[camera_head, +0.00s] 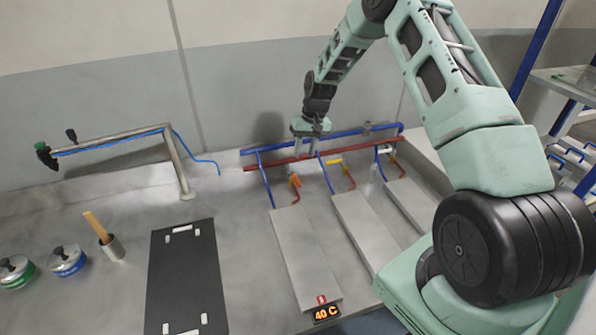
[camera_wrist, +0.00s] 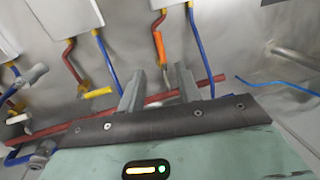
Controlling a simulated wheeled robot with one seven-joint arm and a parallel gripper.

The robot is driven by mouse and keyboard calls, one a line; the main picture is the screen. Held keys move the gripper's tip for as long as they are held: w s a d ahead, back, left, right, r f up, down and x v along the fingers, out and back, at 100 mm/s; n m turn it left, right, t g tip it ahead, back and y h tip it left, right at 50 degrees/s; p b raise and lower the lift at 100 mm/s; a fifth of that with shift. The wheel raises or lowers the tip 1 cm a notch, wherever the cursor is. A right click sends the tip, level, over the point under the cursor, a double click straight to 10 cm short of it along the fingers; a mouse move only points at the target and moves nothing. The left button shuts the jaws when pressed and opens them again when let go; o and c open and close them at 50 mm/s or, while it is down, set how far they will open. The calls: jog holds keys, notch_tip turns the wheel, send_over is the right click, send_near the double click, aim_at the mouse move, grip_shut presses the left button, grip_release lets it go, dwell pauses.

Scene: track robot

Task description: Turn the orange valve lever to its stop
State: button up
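The orange valve lever (camera_head: 295,181) sits on the leftmost branch pipe, above the left grey panel. In the wrist view the orange lever (camera_wrist: 159,49) lies roughly along its red pipe, just past my fingertips. My gripper (camera_head: 307,151) is over the blue and red pipes at the wall, up and slightly right of the lever. In the wrist view my gripper (camera_wrist: 160,73) has its two fingers apart with nothing between them. The lever appears between the fingers' directions but beyond their tips; I see no contact.
A yellow lever (camera_head: 334,161) and a white lever (camera_head: 385,151) sit on the neighbouring branches. The red main pipe (camera_wrist: 75,127) and blue pipes run close to the fingers. A "40 C" display (camera_head: 326,313) is at the left panel's front. A black mat (camera_head: 185,275) lies left.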

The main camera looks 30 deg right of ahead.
aim_at(296, 181)
jog(key=f+p, duration=0.1)
jog(key=f, duration=0.2)
jog(key=a+f+p, duration=0.1)
jog(key=f, duration=0.2)
jog(key=a+f+p, duration=0.1)
jog(key=f, duration=0.3)
jog(key=shift+w+p, duration=0.25)
jog(key=shift+p, duration=0.05)
grip_shut()
